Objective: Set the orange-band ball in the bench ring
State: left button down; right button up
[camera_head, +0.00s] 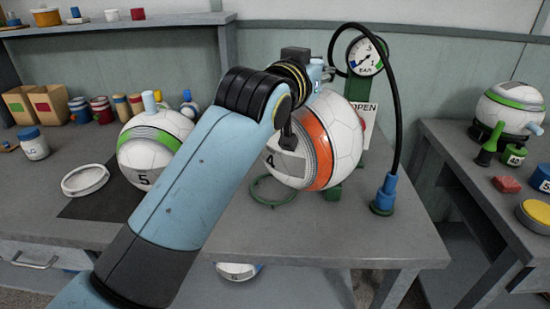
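The orange-band ball (345,128) is white with a wide orange stripe, a grey stripe and a dark 4. It appears above and to the right of a thin green ring (267,205) on the bench top and overlaps its far right part in the picture. I cannot tell how far above the bench it is. My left gripper (318,72) is at the upper left of the ball, by a light blue piece there. My wrist hides much of it, so I cannot see whether its fingers are closed. My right gripper is not in view.
A gauge (365,56) with a black hose ending in a blue fitting (384,196) stands behind and right of the ball. A green-band ball (140,165), a white ring (85,180) and containers are left. The side table (450,150) holds another ball (510,105).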

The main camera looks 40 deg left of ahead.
pick_arm(q)
jog(key=w+a+f, duration=0.3)
jog(key=a+f, duration=0.7)
jog(key=shift+a+f, duration=0.3)
jog(key=shift+a, duration=0.1)
jog(key=shift+f+b, duration=0.35)
jog(key=shift+b, duration=0.15)
jog(key=c, duration=1.4)
grip_release()
